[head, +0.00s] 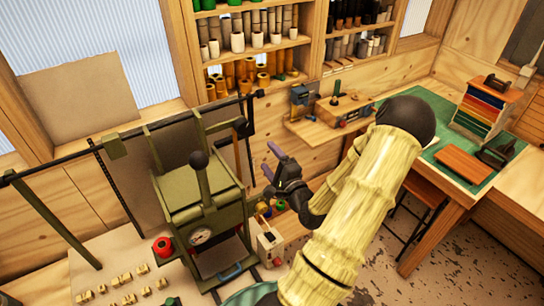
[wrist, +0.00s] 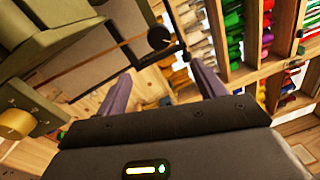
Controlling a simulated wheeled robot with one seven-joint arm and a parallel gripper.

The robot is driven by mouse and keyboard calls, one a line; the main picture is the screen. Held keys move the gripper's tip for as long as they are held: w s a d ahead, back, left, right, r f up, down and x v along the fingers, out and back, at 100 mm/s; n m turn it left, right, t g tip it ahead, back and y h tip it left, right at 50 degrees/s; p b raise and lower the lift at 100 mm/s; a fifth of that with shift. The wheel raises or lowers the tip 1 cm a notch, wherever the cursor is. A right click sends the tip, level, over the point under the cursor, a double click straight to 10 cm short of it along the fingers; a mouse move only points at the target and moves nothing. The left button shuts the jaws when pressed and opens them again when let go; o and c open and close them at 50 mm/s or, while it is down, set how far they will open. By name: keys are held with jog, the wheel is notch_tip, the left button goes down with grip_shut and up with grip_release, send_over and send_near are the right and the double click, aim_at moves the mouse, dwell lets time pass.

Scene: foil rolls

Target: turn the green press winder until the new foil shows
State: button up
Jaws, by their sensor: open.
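A dark knob (head: 240,122) on a bar sits at the press's upper right; a black ball knob (wrist: 158,38) on a thin rod shows in the wrist view. I cannot tell for sure which part is the winder. My gripper (head: 269,161) is right of the press, apart from it, fingers spread and empty. The wrist view shows the empty gap between the fingers (wrist: 161,82). I cannot make out new foil.
Shelves of coloured rolls (head: 255,45) line the back wall. A green-topped bench (head: 440,160) stands at right with a small drawer cabinet (head: 485,108). Small brass-coloured blocks (head: 122,280) and a red roll (head: 162,246) lie near the press. Floor shows at lower right.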

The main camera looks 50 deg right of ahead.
jog(key=s+a+p, duration=0.1)
jog(key=p, duration=0.3)
jog(key=shift+s+f, duration=0.1)
jog(key=shift+s, duration=0.05)
dwell(0.4)
